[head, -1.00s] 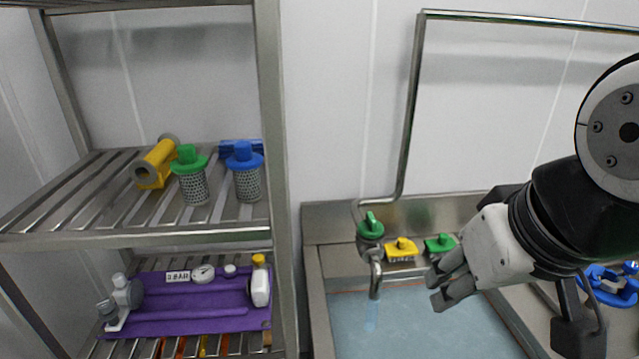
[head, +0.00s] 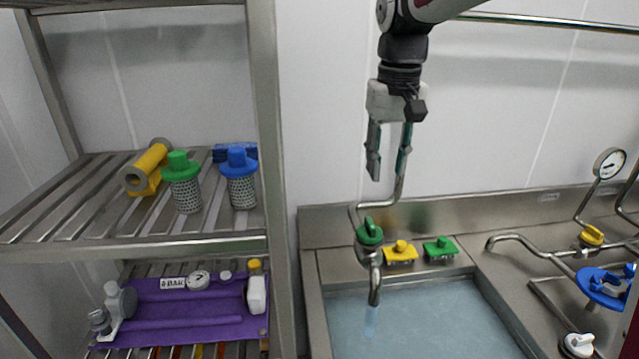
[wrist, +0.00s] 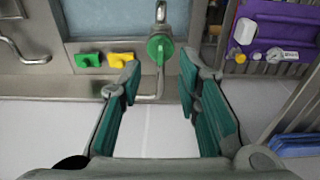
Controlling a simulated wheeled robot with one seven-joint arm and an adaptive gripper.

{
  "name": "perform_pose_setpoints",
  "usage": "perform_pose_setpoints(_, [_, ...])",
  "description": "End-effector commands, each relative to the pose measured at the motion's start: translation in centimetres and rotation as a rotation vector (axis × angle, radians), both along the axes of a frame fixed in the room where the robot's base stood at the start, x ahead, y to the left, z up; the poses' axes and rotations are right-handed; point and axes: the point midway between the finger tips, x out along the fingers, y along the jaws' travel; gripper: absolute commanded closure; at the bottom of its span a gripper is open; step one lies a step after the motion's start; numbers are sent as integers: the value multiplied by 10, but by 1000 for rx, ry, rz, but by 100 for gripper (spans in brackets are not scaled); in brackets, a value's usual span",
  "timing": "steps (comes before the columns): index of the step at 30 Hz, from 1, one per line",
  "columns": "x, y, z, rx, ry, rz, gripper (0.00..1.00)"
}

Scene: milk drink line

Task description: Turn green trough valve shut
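The green trough valve (head: 369,234) sits on the pipe at the trough's back left corner, above a spout. Water runs from the spout (head: 374,285) into the trough (head: 420,320). In the wrist view the green valve (wrist: 160,47) lies ahead, between my fingertips in the picture. My gripper (head: 387,165) is open and empty, pointing down above the valve and apart from it. It also shows in the wrist view (wrist: 158,72) with its green-padded fingers spread.
A yellow block (head: 400,252) and a green block (head: 440,249) sit on the trough's back ledge, right of the valve. A metal rack (head: 268,180) stands at left. The supply pipe (head: 399,185) rises behind my fingers. A gauge (head: 609,163) and blue fitting (head: 606,287) are at right.

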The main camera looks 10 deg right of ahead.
Motion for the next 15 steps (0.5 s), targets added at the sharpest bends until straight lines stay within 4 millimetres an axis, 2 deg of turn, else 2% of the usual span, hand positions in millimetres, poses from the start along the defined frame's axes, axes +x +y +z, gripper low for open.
perform_pose_setpoints(1, [15,0,-8,3,25,-1,69])
perform_pose_setpoints(3, [30,-1,-15,7,49,-2,69])
perform_pose_setpoints(6, [45,-1,-23,11,71,-4,69])
perform_pose_setpoints(9, [52,-1,-28,14,84,-5,69])
perform_pose_setpoints(15, [53,-2,-42,14,90,-5,69])
